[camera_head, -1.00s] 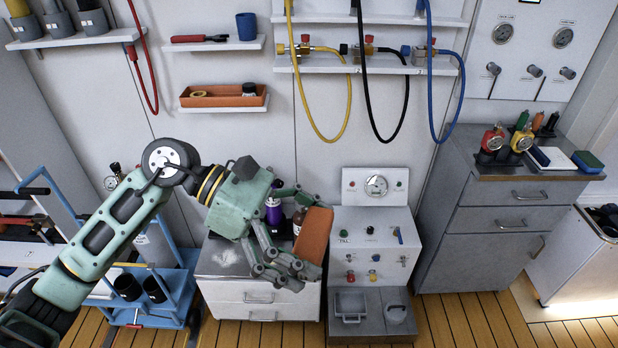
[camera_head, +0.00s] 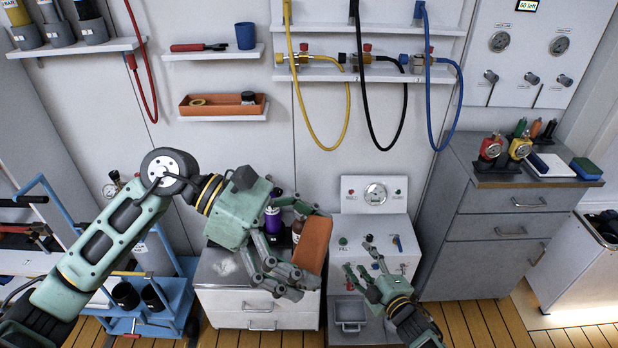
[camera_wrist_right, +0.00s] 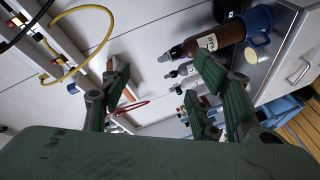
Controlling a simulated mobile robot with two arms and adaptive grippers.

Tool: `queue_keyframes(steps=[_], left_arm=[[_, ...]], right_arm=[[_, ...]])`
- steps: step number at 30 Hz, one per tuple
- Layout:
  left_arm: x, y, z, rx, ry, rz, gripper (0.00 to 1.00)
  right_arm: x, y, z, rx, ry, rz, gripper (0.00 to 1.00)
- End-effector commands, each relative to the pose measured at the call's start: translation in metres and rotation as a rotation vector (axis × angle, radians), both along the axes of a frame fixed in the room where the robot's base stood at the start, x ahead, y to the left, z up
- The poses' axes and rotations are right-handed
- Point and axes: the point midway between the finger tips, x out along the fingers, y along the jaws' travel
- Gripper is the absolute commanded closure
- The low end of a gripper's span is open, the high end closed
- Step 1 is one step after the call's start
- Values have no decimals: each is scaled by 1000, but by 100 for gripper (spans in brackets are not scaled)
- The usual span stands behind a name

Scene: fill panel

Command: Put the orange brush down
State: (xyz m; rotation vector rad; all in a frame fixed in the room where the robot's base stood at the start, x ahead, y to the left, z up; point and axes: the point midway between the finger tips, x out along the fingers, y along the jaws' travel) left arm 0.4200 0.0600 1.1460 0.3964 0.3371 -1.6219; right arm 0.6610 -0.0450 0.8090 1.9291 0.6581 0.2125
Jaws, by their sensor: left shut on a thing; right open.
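The orange brush (camera_head: 314,245) shows in the head view as a tilted orange block. My left gripper (camera_head: 304,248) is shut on it. It holds the brush in front of the right side of the grey drawer cabinet (camera_head: 222,285). I cannot tell from this view how far the brush is above the cabinet top. My right gripper (camera_head: 357,258) is open and empty in front of the grey gauge panel (camera_head: 352,222), to the right of the brush. In the right wrist view its spread fingers (camera_wrist_right: 165,90) frame the wall, with nothing between them.
A purple bottle (camera_head: 273,220) and a brown bottle (camera_head: 298,226) stand on the cabinet behind my left gripper. The cabinet top's left part is bare. A blue cart (camera_head: 150,318) stands at left, a taller drawer unit (camera_head: 500,228) at right.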

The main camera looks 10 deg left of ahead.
Motion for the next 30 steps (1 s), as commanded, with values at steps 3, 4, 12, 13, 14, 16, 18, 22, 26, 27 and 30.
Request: queue_keyframes(steps=[3,4,12,13,14,16,18,22,26,27,30], left_arm=[[0,0,0,0,0,0,34],[0,0,0,0,0,0,34],[0,0,0,0,0,0,34],[0,0,0,0,0,0,34],[0,0,0,0,0,0,34],[0,0,0,0,0,0,34],[0,0,0,0,0,0,34],[0,0,0,-1,0,0,34],[0,0,0,0,0,0,34],[0,0,0,0,0,0,34],[0,0,0,0,0,0,34]], right_arm=[[24,28,67,-58,-189,107,44],[28,35,83,-73,-237,133,44],[35,102,230,-243,-708,385,44],[33,110,247,-263,-766,415,44],[30,117,263,-288,-827,446,44],[19,135,299,-345,-973,520,44],[4,152,335,-411,-1133,600,44],[-36,181,396,-559,-1473,774,44],[-81,198,435,-731,-1826,973,44],[-94,201,444,-785,-1931,1037,44],[-121,199,457,-923,-2175,1205,44]])
